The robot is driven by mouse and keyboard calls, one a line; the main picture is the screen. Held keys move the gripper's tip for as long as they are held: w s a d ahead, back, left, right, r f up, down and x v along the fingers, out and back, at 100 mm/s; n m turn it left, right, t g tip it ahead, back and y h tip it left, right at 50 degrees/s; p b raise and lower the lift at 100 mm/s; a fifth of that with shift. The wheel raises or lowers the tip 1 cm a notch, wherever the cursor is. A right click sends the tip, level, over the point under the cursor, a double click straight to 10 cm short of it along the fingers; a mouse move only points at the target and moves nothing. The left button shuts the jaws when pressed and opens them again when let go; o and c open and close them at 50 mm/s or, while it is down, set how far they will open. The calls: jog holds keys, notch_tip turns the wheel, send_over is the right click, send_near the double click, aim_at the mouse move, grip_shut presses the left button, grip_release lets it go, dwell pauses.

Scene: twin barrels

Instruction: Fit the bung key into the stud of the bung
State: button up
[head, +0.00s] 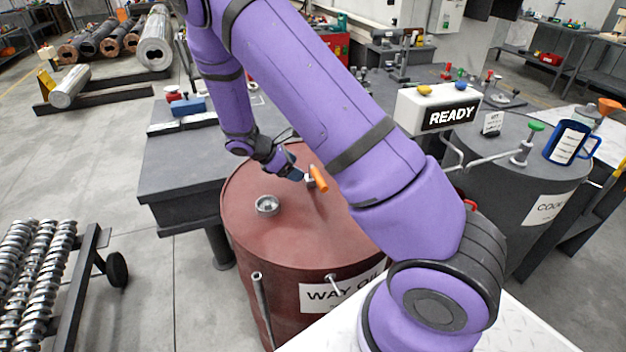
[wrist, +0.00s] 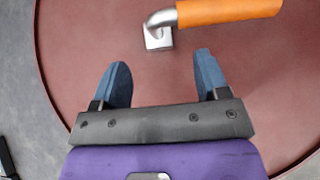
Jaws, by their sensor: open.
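The bung key has an orange handle (head: 319,179) and a bent silver metal end. It is on the red-brown barrel top (head: 240,225) in the head view. In the wrist view, its square metal end (wrist: 158,38) is just beyond my fingertips and its orange handle (wrist: 230,11) runs off to the upper right. My gripper (head: 297,175) is at the key's left in the head view. In the wrist view, my gripper (wrist: 161,72) has its blue fingers spread, with nothing between them. The silver round bung (head: 267,205) is on the same barrel top, left of the key; its stud is too small to make out clearly.
My purple arm crosses over the barrel and hides part of its right side. A dark grey barrel (head: 515,165) at right carries a green-topped fitting and a blue mug (head: 567,142). A sign (head: 440,110) reads READY. A grey bench (head: 190,165) stands behind left.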

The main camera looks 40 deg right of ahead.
aim_at(308, 177)
jog(key=shift+w+x, duration=0.2)
jog(key=shift+x, duration=3.4)
jog(key=shift+a+f, duration=0.1)
jog(key=shift+a, duration=0.05)
grip_shut()
